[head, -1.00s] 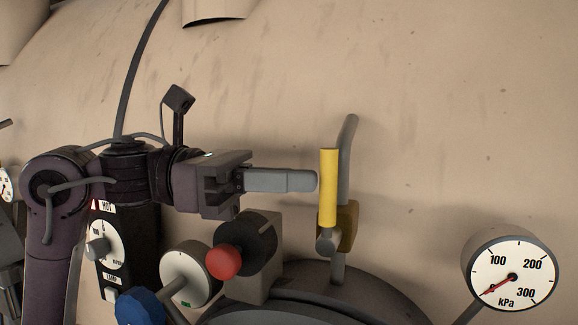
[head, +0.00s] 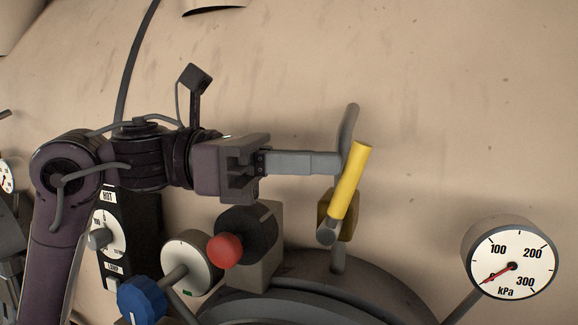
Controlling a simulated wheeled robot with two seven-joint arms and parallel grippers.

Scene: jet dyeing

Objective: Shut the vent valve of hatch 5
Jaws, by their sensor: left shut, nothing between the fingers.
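The vent valve is a brass body (head: 347,228) on a short grey pipe above the hatch (head: 345,275). Its yellow lever (head: 351,182) leans up and to the right from a grey pivot. A bent grey vent pipe (head: 349,130) rises behind it. My left gripper (head: 338,163) is shut and empty, pointing right. Its fingertips are at the left side of the lever's upper part and seem to touch it. The lever's far side is hidden. My right gripper is not in view.
A pressure gauge (head: 512,265) in kPa stands at the lower right, its needle near the low end. A red knob (head: 224,250), a blue knob (head: 141,300) and a dial box (head: 108,232) lie below my left arm. The tan wall right of the lever is clear.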

